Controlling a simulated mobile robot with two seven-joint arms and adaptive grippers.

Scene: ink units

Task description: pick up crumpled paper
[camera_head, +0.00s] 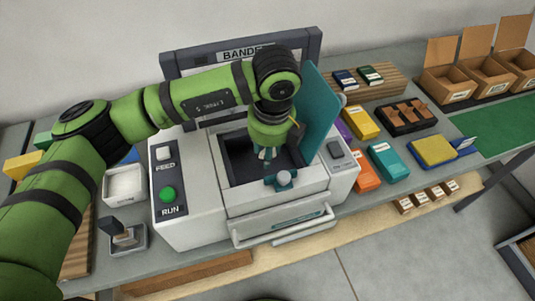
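My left arm comes in from the left, and my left gripper (265,154) points down into the open dark bay of the white banding machine (190,217). Its fingers are small and partly in shadow, so I cannot tell whether they are open or shut. No crumpled paper can be made out clearly; the gripper and the bay walls may hide it. A pale grey rounded piece (283,177) sits on a teal mount at the bay's front edge, just right of and below the fingers. My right gripper is not in view.
A raised teal cover (320,105) stands close to the right of my gripper. A white tray (124,186) sits left of the machine. Coloured boxes, including a yellow one (362,122), lie to its right. A green mat (497,127) is at the far right.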

